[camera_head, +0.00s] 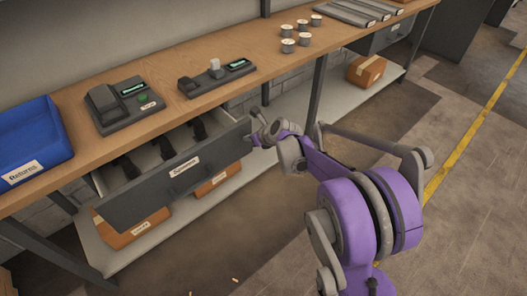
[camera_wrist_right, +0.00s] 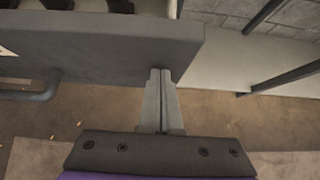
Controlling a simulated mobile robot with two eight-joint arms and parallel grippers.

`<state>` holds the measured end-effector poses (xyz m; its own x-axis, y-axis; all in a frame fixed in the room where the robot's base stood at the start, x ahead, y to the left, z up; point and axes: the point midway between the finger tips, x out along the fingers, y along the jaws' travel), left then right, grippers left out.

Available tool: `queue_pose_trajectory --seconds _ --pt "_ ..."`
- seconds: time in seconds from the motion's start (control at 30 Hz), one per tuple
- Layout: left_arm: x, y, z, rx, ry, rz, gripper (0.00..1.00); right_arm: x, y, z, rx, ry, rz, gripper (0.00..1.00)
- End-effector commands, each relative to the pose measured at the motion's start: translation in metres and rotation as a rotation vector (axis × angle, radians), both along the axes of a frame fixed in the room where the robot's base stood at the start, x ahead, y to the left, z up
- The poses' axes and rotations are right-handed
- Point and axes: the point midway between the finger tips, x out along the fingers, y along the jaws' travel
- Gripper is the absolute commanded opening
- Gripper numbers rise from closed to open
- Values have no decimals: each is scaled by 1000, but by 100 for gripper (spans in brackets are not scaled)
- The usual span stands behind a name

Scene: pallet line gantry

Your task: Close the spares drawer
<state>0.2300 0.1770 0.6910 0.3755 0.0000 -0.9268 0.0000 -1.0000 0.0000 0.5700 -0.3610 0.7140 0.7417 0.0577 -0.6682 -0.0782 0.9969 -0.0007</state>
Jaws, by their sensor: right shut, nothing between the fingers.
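The spares drawer (camera_head: 150,196) stands pulled out under the bench, with a dark grey front, a "Spares" label and several black items inside. Its front also fills the upper left of the right wrist view (camera_wrist_right: 105,45). My right gripper (camera_head: 255,138) is shut and empty at the right end of the drawer front. In the right wrist view its fingertips (camera_wrist_right: 160,76) are together at the front's lower right corner; I cannot tell whether they touch it. My left gripper is not in view.
The wooden bench (camera_head: 215,98) carries a blue returns bin (camera_head: 30,145), two grey devices and several small cans. A lower shelf (camera_head: 255,170) holds cardboard boxes (camera_head: 366,70). A bench leg (camera_head: 317,95) stands right of the drawer. The floor in front is mostly clear.

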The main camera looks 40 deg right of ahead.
Motion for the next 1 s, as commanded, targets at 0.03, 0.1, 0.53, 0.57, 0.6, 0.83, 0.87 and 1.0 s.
queue_pose_trajectory --seconds 0.03,0.1,0.53,0.57,0.6,0.83,0.87,1.0 --pt "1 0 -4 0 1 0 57 16 2 -2 1 0 3 0" --pt "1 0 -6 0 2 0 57 35 4 -2 0 1 4 0" --pt "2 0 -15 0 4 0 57 121 10 -1 1 0 1 0" --pt "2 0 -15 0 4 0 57 124 10 -1 1 0 1 0" --pt "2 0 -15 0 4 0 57 128 10 -1 1 0 1 0" --pt "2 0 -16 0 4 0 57 140 11 0 0 -1 0 0" --pt "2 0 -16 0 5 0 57 141 11 0 0 -1 -1 0" --pt "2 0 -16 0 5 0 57 142 11 1 1 -5 -3 0"
